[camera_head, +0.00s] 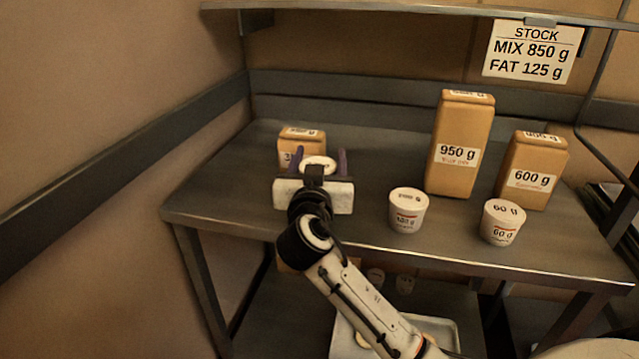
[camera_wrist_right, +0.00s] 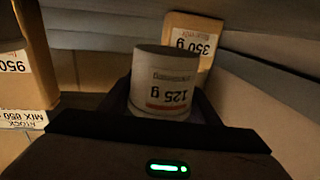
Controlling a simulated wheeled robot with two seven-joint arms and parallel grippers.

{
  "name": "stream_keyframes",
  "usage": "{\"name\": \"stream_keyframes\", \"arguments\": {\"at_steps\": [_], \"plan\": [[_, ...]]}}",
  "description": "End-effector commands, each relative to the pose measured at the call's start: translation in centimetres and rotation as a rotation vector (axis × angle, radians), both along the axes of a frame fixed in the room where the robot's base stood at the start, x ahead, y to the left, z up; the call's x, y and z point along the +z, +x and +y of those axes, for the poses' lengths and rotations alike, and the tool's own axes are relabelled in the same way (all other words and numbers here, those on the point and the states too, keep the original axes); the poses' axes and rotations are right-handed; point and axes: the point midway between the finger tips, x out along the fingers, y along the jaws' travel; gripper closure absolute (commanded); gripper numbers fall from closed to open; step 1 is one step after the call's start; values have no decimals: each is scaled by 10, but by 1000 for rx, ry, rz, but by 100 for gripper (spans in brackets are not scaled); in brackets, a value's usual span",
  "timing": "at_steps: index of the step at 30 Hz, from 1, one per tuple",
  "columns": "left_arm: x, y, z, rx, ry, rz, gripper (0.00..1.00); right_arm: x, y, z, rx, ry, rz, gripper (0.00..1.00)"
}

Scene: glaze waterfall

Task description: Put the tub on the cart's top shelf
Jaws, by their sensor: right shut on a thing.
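My right gripper (camera_head: 321,160) is over the back left part of the steel table (camera_head: 365,150), pointing away from me. It is shut on a white tub (camera_head: 318,162), whose pale lid shows between the fingers. In the right wrist view the tub (camera_wrist_right: 167,85) appears upside down, with a 125 g label, between the dark fingers. I cannot tell whether its base touches the table. My left gripper is not in view. I cannot make out a cart for certain.
A brown 350 g bag (camera_head: 302,142) stands just behind the held tub. Two white tubs (camera_head: 408,211) (camera_head: 502,222), a tall 950 g bag (camera_head: 460,145) and a 600 g bag (camera_head: 531,172) stand to the right. A stock sign (camera_head: 532,52) reads FAT 125 g. A shelf (camera_head: 400,12) hangs above.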

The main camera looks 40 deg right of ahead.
Motion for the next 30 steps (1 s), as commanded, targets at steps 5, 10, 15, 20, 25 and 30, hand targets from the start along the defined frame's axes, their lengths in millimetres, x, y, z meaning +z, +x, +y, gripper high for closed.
{"name": "stream_keyframes", "arguments": {"at_steps": [5,10,15,20,25,30], "plan": [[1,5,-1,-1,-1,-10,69,-27,0,0,1,-4,5,68],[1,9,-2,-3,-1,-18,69,-46,0,0,0,-1,1,68],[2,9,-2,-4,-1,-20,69,-46,0,0,1,-1,-2,68],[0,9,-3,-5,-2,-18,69,-48,0,0,1,0,-1,68],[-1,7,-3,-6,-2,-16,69,-49,0,0,1,1,-1,28],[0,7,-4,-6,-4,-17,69,-49,0,0,1,0,0,25]]}}
